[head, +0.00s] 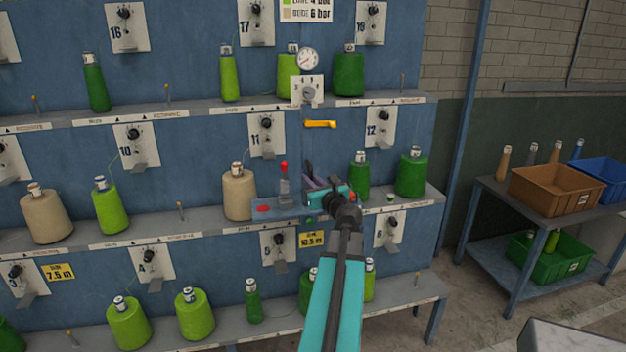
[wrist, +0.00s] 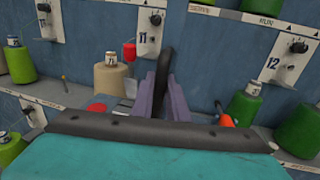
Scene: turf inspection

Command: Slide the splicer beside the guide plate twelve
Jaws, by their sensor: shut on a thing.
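The splicer (head: 266,209) is a grey-blue unit with a red button and an upright red-knobbed lever. It sits at the middle shelf below guide plate eleven (head: 266,133), left of guide plate twelve (head: 380,127). Plate twelve also shows at the right in the wrist view (wrist: 285,55), with plate eleven at the upper middle (wrist: 150,28). My gripper (head: 313,178) is at the splicer's right part. In the wrist view its purple-grey fingers (wrist: 163,92) are shut around a black upright handle (wrist: 166,62). My gripper and arm hide the splicer's right side.
A beige cone (head: 238,193) stands left of the splicer. Green cones (head: 359,176) and (head: 411,174) stand on the shelf to the right, below plate twelve. A yellow handle (head: 320,124) sits above. A table with a brown bin (head: 556,190) stands far right.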

